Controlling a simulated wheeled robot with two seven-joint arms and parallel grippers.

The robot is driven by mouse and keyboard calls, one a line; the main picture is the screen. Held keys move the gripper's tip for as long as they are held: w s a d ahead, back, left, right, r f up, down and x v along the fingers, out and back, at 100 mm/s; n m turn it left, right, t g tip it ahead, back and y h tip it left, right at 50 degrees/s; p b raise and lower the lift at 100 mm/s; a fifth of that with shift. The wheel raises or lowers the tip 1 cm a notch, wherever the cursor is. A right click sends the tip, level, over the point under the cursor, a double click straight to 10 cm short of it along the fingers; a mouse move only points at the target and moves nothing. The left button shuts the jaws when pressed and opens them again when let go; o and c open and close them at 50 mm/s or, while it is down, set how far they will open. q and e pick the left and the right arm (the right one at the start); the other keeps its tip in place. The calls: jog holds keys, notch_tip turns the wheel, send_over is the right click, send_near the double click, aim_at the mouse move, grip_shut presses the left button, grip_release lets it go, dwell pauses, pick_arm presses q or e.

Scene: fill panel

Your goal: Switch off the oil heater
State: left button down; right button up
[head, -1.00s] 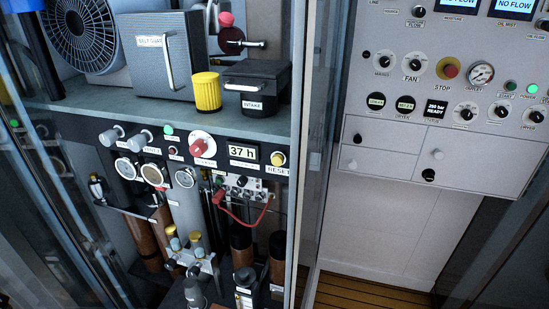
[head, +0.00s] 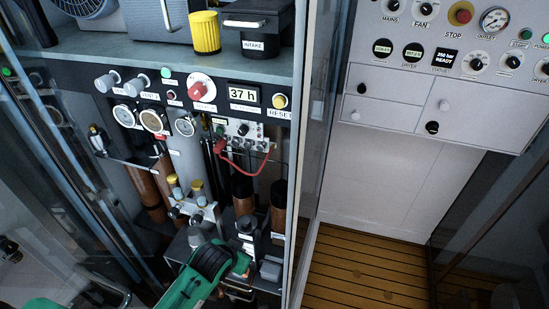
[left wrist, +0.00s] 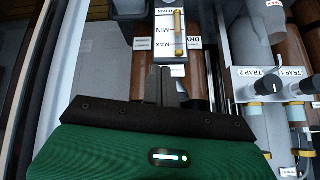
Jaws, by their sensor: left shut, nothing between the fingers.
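I cannot make out a label reading oil heater in either view, so I cannot tell which control belongs to it. The cabinet's control strip has a red rotary knob (head: 202,91), two grey knobs (head: 106,82) and a small lever unit with a red cable (head: 240,128). My left gripper is at the lower part of the cabinet, below that strip, with its green and black body (head: 208,268) in the head view. In the left wrist view its fingers (left wrist: 169,75) are shut and empty, in front of a MIN/MAX sight gauge (left wrist: 171,38). My right gripper is not in view.
Two black TRAP knobs (left wrist: 291,83) sit beside the gauge in the left wrist view. Brown cylinders (head: 243,192) and valves (head: 183,200) crowd the lower cabinet. A glass door edge (head: 308,200) stands at its right. A white panel (head: 440,85) with knobs hangs farther right above wooden floor.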

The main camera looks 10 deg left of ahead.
pick_arm(q)
jog(key=w+r+m+t, duration=0.1)
jog(key=w+r+t, duration=0.1)
jog(key=w+r, duration=0.5)
jog(key=w+r+m+t+h, duration=0.1)
jog(key=w+r+t, duration=0.2)
jog(key=w+r, duration=0.4)
jog(key=w+r+t+h, duration=0.1)
jog(key=w+r+t, duration=0.2)
jog(key=r, duration=1.5)
jog(key=w, duration=0.4)
jog(key=shift+w+d+r+m, duration=0.25)
jog(key=shift+d+r+m, duration=0.1)
jog(key=shift+d+m, duration=0.05)
jog(key=shift+b, duration=0.3)
